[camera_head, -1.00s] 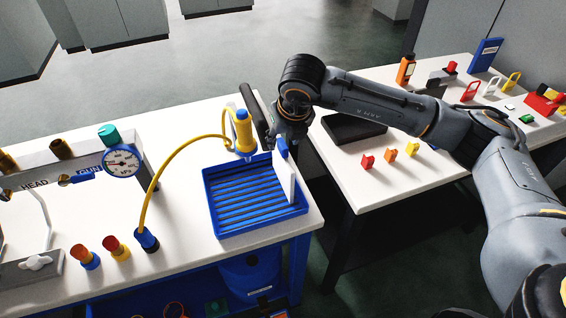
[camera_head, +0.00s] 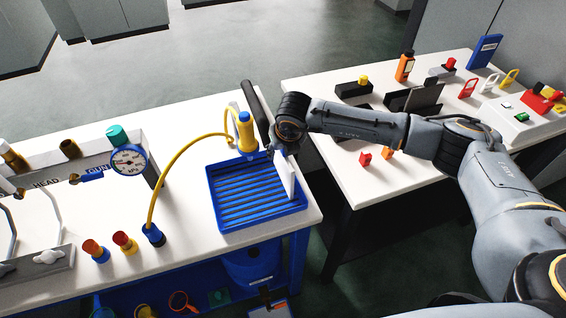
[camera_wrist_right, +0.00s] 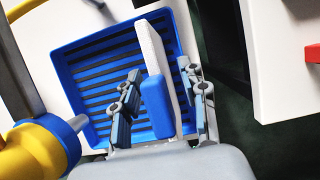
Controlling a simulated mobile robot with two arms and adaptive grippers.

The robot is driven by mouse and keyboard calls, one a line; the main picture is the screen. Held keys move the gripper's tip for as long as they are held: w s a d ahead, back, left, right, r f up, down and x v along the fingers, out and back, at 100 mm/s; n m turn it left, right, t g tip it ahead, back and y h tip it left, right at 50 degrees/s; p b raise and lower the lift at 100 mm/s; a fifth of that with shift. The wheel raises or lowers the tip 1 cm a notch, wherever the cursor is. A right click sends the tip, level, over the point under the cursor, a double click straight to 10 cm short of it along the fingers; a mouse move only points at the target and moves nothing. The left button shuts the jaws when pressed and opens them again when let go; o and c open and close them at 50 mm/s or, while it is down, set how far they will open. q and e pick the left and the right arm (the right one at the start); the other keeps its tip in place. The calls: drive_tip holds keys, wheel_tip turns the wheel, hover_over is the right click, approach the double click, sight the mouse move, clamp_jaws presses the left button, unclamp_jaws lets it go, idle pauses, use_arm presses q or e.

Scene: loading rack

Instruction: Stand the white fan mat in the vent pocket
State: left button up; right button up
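The white fan mat (camera_head: 284,176) is a thin white panel standing on edge, slightly tilted, at the right side of the blue slatted tray (camera_head: 222,221). In the right wrist view the mat (camera_wrist_right: 153,48) has a blue grip block (camera_wrist_right: 158,106) at its near end. My right gripper (camera_head: 283,145) is above the mat's upper end in the head view. In the wrist view the right gripper (camera_wrist_right: 163,108) has its fingers apart on either side of the blue block, with gaps visible. I cannot identify the vent pocket for sure. My left gripper is out of view.
A gap separates this bench from the right table (camera_head: 345,190), which holds small coloured parts and a dark slotted holder (camera_head: 415,97).

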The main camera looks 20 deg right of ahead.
clamp_jaws()
drive_tip(key=shift+r, duration=0.1)
